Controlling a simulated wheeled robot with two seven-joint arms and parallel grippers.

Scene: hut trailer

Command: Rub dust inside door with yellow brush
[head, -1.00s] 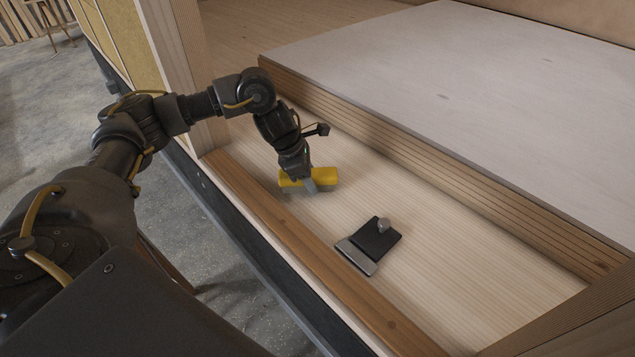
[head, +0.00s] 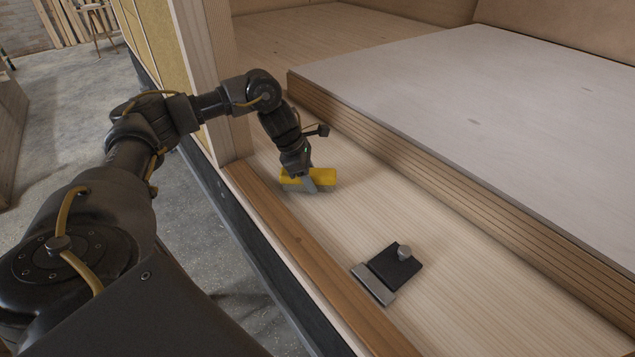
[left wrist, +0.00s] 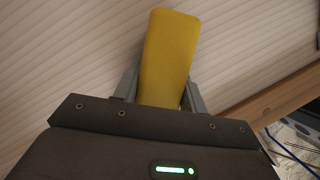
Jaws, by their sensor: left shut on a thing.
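The yellow brush (head: 322,175) is a short block with a yellow top and a greyish underside. It is at the floor boards (head: 345,205) just inside the door sill; I cannot tell whether its bristles press on the boards. My left gripper (head: 309,182) is shut on it from above. In the left wrist view the yellow brush (left wrist: 171,55) sits between the two grey fingers, with pale boards behind it. No separate dust is clearly visible on the boards. My right gripper is not in view.
A dustpan-like black plate (head: 393,272) with a grey edge and round knob lies on the boards nearer me. The wooden sill (head: 290,235) runs along the door opening. A raised grey platform (head: 480,110) borders the right, and a wooden post (head: 225,90) stands left.

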